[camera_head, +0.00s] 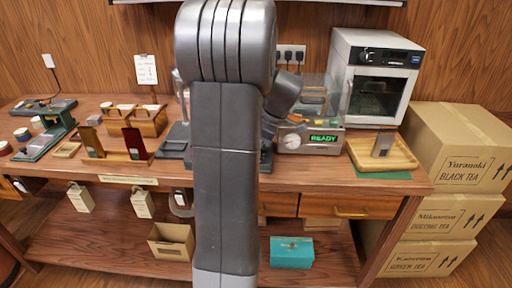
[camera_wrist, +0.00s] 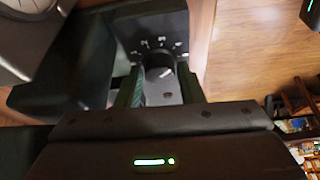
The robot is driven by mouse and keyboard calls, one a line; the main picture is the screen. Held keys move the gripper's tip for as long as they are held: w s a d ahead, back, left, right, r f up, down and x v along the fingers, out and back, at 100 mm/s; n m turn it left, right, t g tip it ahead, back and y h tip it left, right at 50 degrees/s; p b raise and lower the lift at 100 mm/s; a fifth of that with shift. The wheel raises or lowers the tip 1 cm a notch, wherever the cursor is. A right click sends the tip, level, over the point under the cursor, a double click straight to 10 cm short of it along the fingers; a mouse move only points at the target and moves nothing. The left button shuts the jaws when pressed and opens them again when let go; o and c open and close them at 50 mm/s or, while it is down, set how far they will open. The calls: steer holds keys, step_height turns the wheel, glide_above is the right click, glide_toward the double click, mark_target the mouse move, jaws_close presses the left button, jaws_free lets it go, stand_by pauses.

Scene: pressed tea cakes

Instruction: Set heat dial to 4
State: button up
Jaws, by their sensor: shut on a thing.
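The heat dial (camera_wrist: 160,63) is a dark round knob with a pale front. It sits on a black panel (camera_wrist: 165,28) with white marks and numbers around it in the wrist view. My gripper (camera_wrist: 160,80) has its two fingers on either side of the knob and is shut on it. The numbers are too small and blurred to read, so I cannot tell the setting. In the head view my arm hides the dial and my gripper.
A machine with a green READY display (camera_head: 323,138) and a round gauge (camera_head: 290,142) stands right of my arm. A white oven (camera_head: 376,75) and a wooden tray (camera_head: 405,157) are further right. Wooden holders (camera_head: 150,121) stand on the left of the table.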

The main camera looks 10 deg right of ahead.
steer(key=shift+f, duration=0.1)
steer(key=o, duration=1)
steer(key=v, duration=1.4)
steer(key=shift+p, duration=0.4)
steer(key=shift+f, duration=0.1)
steer(key=x, duration=1.3)
steer(key=shift+a+f+b, duration=0.2)
steer(key=shift+f+b, duration=0.1)
steer(key=shift+b, duration=0.05)
steer(key=shift+r, duration=0.1)
